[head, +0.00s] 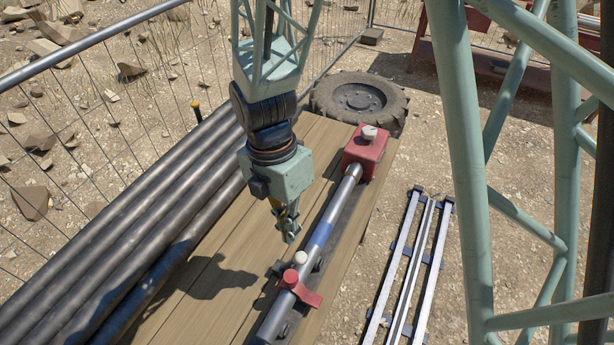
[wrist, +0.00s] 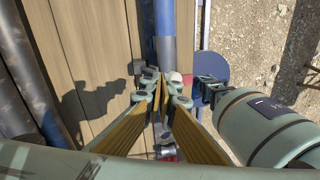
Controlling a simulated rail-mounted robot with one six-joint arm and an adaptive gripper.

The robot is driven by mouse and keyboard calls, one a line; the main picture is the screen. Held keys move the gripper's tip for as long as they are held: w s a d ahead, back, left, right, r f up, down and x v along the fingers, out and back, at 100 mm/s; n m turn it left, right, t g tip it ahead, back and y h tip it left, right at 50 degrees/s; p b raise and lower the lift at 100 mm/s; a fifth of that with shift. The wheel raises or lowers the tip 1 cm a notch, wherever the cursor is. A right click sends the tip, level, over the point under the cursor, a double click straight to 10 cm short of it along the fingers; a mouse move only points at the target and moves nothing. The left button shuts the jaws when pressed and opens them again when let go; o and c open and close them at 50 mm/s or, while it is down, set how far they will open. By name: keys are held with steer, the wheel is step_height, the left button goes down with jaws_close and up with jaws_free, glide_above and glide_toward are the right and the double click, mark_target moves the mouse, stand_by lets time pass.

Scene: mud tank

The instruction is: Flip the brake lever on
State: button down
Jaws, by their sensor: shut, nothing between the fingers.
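A red lever (head: 303,289) is mounted on a grey pipe (head: 272,322) along the wooden deck in the head view. A pale round knob (head: 300,258) stands just behind it. It is not clear which of these fittings is the brake lever. My gripper (head: 289,237) hangs above the deck, fingers down and shut with nothing in them, a little behind the pale knob. In the wrist view the fingertips (wrist: 162,92) are together over the pipe, the pale knob (wrist: 175,77) partly hidden beside them. Some red (wrist: 168,156) shows below the fingers.
A red box (head: 366,151) with a pale knob sits at the pipe's far end. Dark pipes (head: 130,225) lie on the left, beside the deck (head: 205,285). A tyre (head: 358,101) lies behind. Metal rails (head: 408,262) lie on the ground at right.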

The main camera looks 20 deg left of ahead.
step_height(320, 180, up, 9)
steer(key=d, duration=0.2)
steer(key=shift+w+d+p, duration=0.15)
steer(key=shift+d+p, duration=0.15)
steer(key=shift+d, duration=0.1)
stand_by(0.7)
